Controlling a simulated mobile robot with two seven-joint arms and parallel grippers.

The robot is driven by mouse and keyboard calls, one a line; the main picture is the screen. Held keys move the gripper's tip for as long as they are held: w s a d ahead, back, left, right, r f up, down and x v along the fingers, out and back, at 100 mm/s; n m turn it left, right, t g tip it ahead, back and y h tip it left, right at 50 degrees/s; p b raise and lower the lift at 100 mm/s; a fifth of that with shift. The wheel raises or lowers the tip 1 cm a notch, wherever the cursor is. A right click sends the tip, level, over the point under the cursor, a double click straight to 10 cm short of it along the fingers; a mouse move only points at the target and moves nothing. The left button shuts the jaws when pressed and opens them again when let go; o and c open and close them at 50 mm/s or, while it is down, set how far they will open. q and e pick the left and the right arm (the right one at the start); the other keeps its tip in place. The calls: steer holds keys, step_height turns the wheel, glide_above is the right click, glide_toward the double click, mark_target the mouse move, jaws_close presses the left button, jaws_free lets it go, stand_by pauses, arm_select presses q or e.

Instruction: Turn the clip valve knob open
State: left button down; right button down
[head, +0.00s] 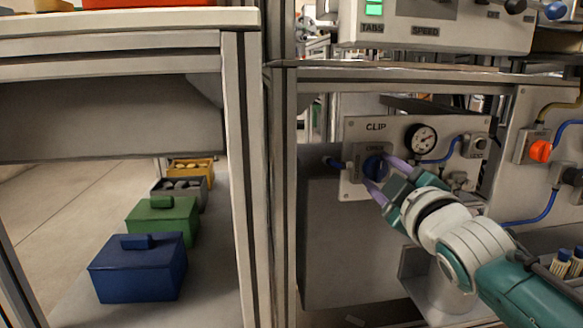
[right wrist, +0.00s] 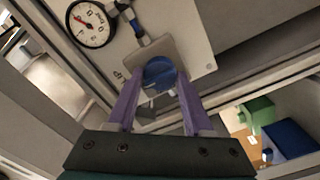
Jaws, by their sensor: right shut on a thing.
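The clip valve knob (head: 374,167) is a round blue knob on the light panel marked CLIP (head: 362,137). In the right wrist view the knob (right wrist: 160,72) sits between the tips of two purple fingers. My right gripper (head: 380,174) reaches it from the lower right and is shut on the knob, one finger on each side. It also shows in the right wrist view (right wrist: 157,88). The fingers and the knob hide part of the valve body behind. My left gripper is in neither view.
A pressure gauge (head: 421,138) sits right of the knob. An orange knob (head: 540,151) is on another panel farther right. A frame post (head: 284,190) stands left of the panel. Blue (head: 138,268) and green (head: 163,219) lidded boxes stand under the left table.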

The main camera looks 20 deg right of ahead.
stand_by(0.3)
steer(key=shift+c, duration=1.4)
jaws_free()
steer(key=shift+s+a+p, duration=0.1)
steer(key=shift+s+p, duration=0.2)
steer(key=shift+s, duration=0.1)
steer(key=p+v, duration=0.3)
steer(key=v, duration=0.6)
